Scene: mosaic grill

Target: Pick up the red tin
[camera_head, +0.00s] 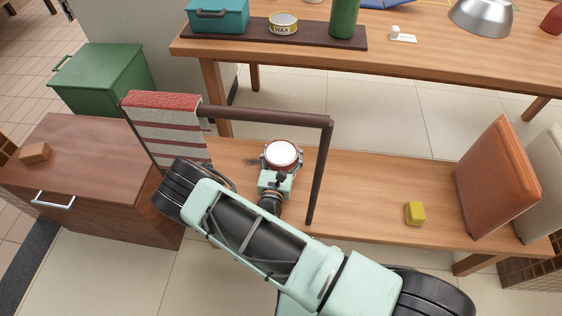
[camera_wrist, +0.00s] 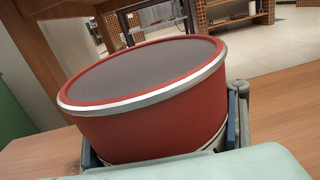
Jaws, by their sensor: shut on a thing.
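The red tin (camera_wrist: 160,122) fills the middle of the wrist view. It is round, with a red side, a pale rim and a grey top, and looks tilted in that view. In the head view the tin (camera_head: 283,153) shows from above as a light disc with a red rim. My gripper (camera_head: 280,160) is shut on it, with a finger on each side of it; the fingers also show in the wrist view (camera_wrist: 160,140). The tin is over the low wooden bench (camera_head: 370,180). I cannot tell whether its base touches the bench.
A dark rail frame (camera_head: 265,116) stands around the tin, with a striped towel (camera_head: 165,125) at its left. A yellow block (camera_head: 415,213) and an orange cushion (camera_head: 505,180) are to the right on the bench. A wooden cabinet (camera_head: 85,170) stands left. A higher table (camera_head: 430,62) is behind.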

